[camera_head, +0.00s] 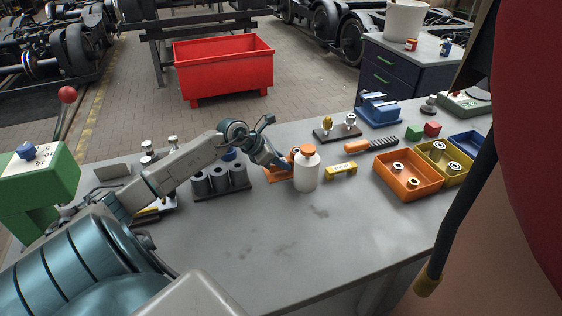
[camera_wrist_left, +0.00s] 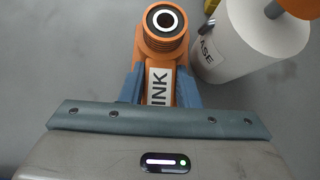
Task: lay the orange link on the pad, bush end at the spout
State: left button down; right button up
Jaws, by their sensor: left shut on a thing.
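The orange link (camera_wrist_left: 160,62) is between the blue fingers of my left gripper (camera_wrist_left: 160,90), which is shut on its labelled shank. Its round bush end, with a black and white ring, points away from the wrist. In the head view the link (camera_head: 278,174) shows partly behind a white bottle (camera_head: 306,172) with an orange cap; my left gripper (camera_head: 284,163) is there too. The bottle (camera_wrist_left: 250,40) stands just right of the bush end in the wrist view. I cannot tell whether the link touches the table. I cannot make out the pad or spout surely. My right gripper is not in view.
A yellow labelled block (camera_head: 341,171) stands right of the bottle. Dark grey cylinders in a rack (camera_head: 222,190) stand left of the link. An orange bin (camera_head: 408,190) and a yellow bin (camera_head: 455,176) are at right. The table's front middle (camera_head: 290,240) is clear.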

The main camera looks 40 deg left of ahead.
pick_arm(q)
jog(key=shift+f, duration=0.6)
jog(key=c, duration=1.1)
grip_release()
